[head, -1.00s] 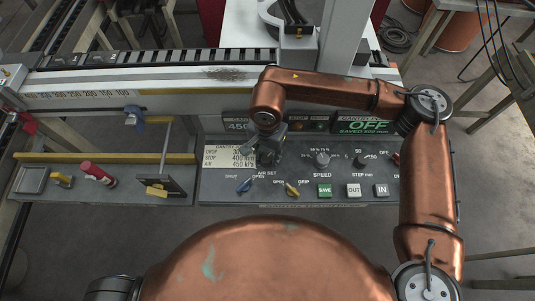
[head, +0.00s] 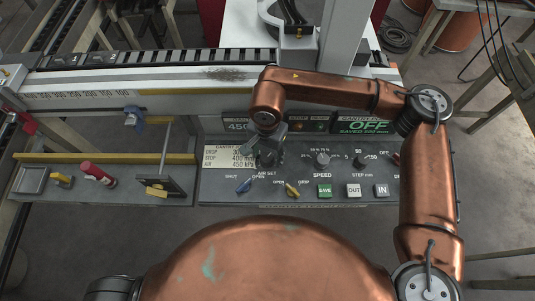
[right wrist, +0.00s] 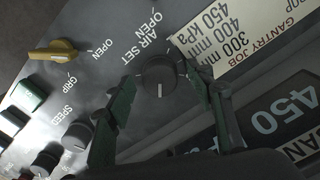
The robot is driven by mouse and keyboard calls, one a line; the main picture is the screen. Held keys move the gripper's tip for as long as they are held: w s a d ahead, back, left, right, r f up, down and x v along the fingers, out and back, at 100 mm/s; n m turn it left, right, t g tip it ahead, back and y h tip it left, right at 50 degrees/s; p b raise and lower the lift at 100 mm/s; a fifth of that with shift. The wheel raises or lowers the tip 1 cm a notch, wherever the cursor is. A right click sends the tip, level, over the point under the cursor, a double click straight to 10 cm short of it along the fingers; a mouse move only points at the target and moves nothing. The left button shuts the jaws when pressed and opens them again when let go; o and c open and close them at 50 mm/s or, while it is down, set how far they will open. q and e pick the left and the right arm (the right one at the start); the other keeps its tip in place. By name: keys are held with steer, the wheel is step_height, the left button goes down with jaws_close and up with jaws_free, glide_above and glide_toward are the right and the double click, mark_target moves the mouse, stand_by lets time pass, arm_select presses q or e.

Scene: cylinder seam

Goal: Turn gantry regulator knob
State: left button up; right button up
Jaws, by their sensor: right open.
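The air set regulator knob (right wrist: 160,76) is a dark round knob with a pale pointer line, in the middle of the right wrist view. My right gripper (right wrist: 159,84) is open, with one green-lined finger on each side of the knob. I cannot tell whether either finger touches it. In the head view my right gripper (head: 268,155) reaches down over the panel (head: 300,190), above the "AIR SET" label, and hides the knob there. My left gripper is out of view.
The speed knob (head: 322,159), blue lever (head: 244,185), yellow lever (head: 292,189) and green save button (head: 324,191) sit close by on the panel. The gauge display (right wrist: 287,115) reads 450. A green display (head: 363,124) reads OFF. A tool tray (head: 100,201) stands left.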

mark_target(267, 157)
step_height(267, 157, up, 12)
stand_by(0.5)
stand_by(0.3)
